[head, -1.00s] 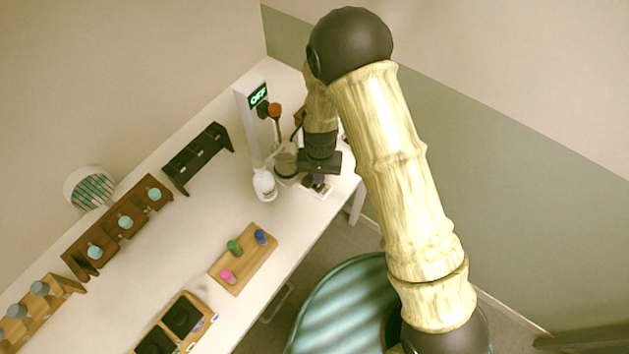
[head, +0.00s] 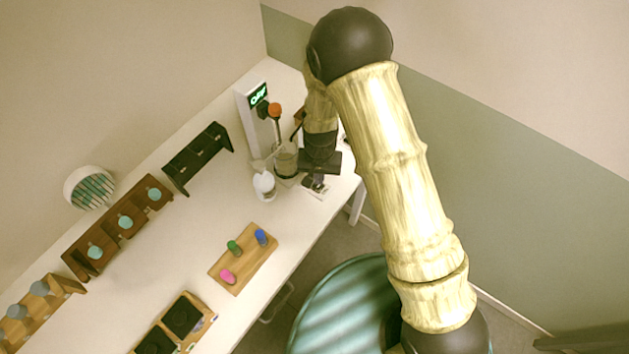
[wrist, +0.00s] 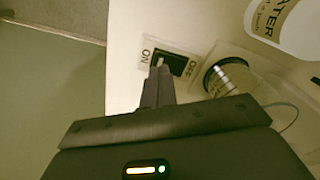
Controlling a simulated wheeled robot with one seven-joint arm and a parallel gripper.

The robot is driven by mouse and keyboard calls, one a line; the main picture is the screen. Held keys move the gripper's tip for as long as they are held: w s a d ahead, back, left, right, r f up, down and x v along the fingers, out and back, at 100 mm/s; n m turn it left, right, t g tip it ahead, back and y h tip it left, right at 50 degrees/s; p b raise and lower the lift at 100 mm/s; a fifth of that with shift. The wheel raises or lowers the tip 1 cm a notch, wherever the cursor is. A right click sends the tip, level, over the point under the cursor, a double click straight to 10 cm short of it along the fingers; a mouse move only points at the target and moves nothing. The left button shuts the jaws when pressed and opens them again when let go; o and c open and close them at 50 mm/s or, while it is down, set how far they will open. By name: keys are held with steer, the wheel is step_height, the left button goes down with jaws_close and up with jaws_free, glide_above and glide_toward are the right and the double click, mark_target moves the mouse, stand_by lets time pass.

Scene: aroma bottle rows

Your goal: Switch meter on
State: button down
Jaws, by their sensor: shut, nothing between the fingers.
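The meter is a white upright post (head: 249,122) at the far end of the table, with a small dark display (head: 258,95) showing bright green characters, too small to read surely. Its switch (wrist: 177,63) is a black rocker in a pale plate marked ON and OFF in the wrist view. My gripper (wrist: 159,66) is shut and empty. Its fingertips are at the ON side of the rocker and seem to touch it. In the head view my gripper (head: 317,183) is low over the table's far right end, partly hiding the switch area.
A glass beaker (head: 286,160) and a white bottle (head: 264,186) stand close beside my gripper. A wooden block (head: 232,271) with pink, green and blue vials is nearer. A dark empty rack (head: 198,158) and bottle racks line the wall side.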

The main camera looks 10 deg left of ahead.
steer(key=shift+f+b, duration=0.7)
steer(key=shift+f, duration=0.25)
stand_by(1.0)
steer(key=shift+r, duration=0.1)
steer(key=shift+r+p, duration=2.55)
steer(key=shift+r, duration=0.9)
steer(key=shift+d, duration=0.1)
steer(key=d+r+t+b, duration=0.1)
steer(key=d+r+b, duration=0.3)
steer(key=d+r, duration=0.85)
steer(key=s+d+r+b, duration=0.1)
steer(key=s+d, duration=0.2)
steer(key=d, duration=0.3)
steer(key=s+d+r+m+t+b, duration=0.1)
steer(key=s+d+r, duration=0.1)
steer(key=s+d, duration=0.2)
steer(key=d, duration=0.3)
steer(key=shift+t, duration=0.3)
